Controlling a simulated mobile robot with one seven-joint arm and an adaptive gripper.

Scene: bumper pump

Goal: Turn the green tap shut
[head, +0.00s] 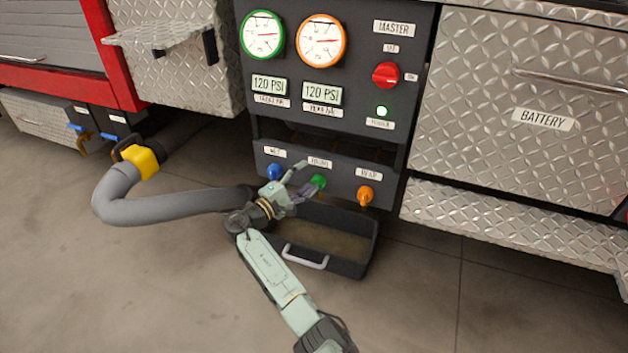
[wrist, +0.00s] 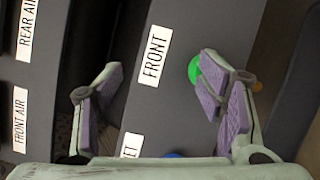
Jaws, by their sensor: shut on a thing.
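The green tap (head: 319,181) is the middle one of three on the lower panel, between the blue tap (head: 274,172) and the orange tap (head: 365,195). My gripper (head: 306,174) is at the green tap, reaching in from the left. In the wrist view, the green tap (wrist: 194,70) shows behind the right finger, which covers much of it. The grip and how far the tap is turned are hard to see.
A black tray with a handle (head: 305,257) sits below the taps. A grey hose (head: 160,208) with a yellow coupling (head: 143,162) lies at the left. Gauges and a red master switch (head: 385,75) are above. A diamond-plate step (head: 510,235) juts out at the right.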

